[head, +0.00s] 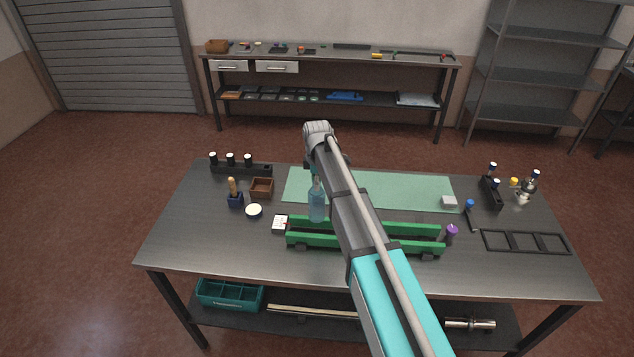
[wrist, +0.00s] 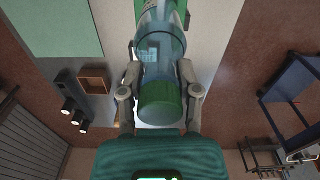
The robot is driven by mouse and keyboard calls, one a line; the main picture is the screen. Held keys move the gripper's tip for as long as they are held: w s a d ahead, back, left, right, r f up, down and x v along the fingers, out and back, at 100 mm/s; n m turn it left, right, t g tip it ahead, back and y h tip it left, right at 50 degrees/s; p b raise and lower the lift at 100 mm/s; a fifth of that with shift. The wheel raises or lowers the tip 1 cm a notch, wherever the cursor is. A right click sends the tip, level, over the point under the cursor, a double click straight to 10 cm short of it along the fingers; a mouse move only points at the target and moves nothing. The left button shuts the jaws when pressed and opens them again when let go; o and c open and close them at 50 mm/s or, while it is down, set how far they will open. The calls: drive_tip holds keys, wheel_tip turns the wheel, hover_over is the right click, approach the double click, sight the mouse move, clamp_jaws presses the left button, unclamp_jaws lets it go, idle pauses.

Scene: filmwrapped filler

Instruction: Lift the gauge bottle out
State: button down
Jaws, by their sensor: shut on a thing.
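The gauge bottle (head: 317,204) is a clear blue bottle. In the head view it is upright at the left end of the green rail rack (head: 300,240). I cannot tell whether its base is between the rails or above them. In the wrist view the bottle (wrist: 160,52) shows its green cap (wrist: 160,103) nearest the camera, with a pale label partly seen at the top edge. My gripper (wrist: 160,80) is shut on the bottle, one finger on each side near the cap. In the head view my arm covers the middle of the rack and most of the gripper.
A white gridded block (head: 280,223) and a round white-topped jar (head: 254,211) stand left of the rack. A purple-capped item (head: 452,231) is at its right end. A green mat (head: 420,187) lies behind. A black divided frame (head: 526,242) lies at right.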

drive_tip(key=shift+r+p, duration=4.4)
drive_tip(key=shift+r, duration=0.1)
